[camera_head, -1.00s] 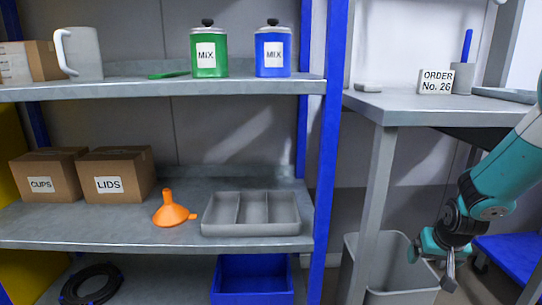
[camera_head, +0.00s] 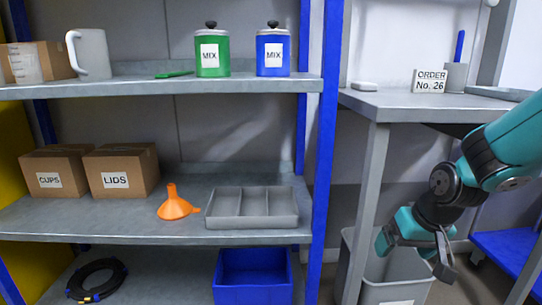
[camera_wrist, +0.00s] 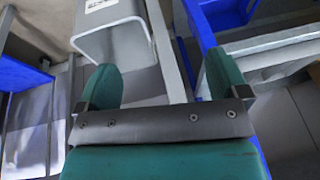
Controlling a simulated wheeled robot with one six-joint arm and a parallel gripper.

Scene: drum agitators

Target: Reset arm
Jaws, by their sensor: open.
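My gripper (camera_head: 446,268) hangs at the end of my teal arm at the right of the head view, in front of the grey bin (camera_head: 397,279) and below the worktable. In the wrist view its two teal fingers (camera_wrist: 165,88) stand wide apart with nothing between them. The bin's rim and label also show beyond the fingers in the wrist view (camera_wrist: 122,42). From the head view I cannot tell how far my gripper is from the bin.
The worktable (camera_head: 400,105) holds an order sign (camera_head: 430,82). The blue shelf post (camera_head: 326,150) stands left of my arm. The shelves hold green (camera_head: 212,52) and blue (camera_head: 273,52) canisters, an orange funnel (camera_head: 174,206), a grey tray (camera_head: 252,220) and boxes. A blue platform (camera_head: 508,255) is at right.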

